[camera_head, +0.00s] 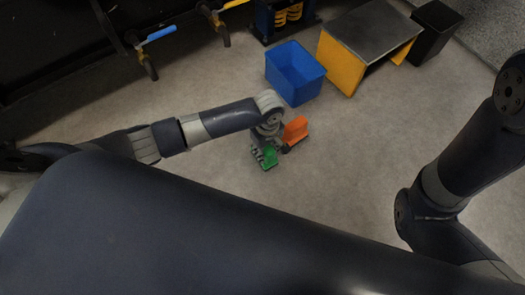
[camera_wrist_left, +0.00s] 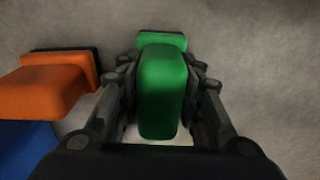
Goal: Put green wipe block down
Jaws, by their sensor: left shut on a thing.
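The green wipe block (camera_head: 270,157) is at my left gripper (camera_head: 262,153) in the head view, low over or on the grey floor. In the left wrist view the green block (camera_wrist_left: 162,95) sits between the two dark fingers of my left gripper (camera_wrist_left: 162,100), which are shut on its upright part. A wider green part shows beyond it. I cannot tell whether its underside touches the floor. My right arm shows at the right of the head view, but its gripper is out of view.
An orange block (camera_head: 296,129) with a dark base is close beside the green one; it also shows in the wrist view (camera_wrist_left: 45,88). Behind stand a blue bin (camera_head: 295,73), a yellow-sided table (camera_head: 372,36) and a black bin (camera_head: 434,32).

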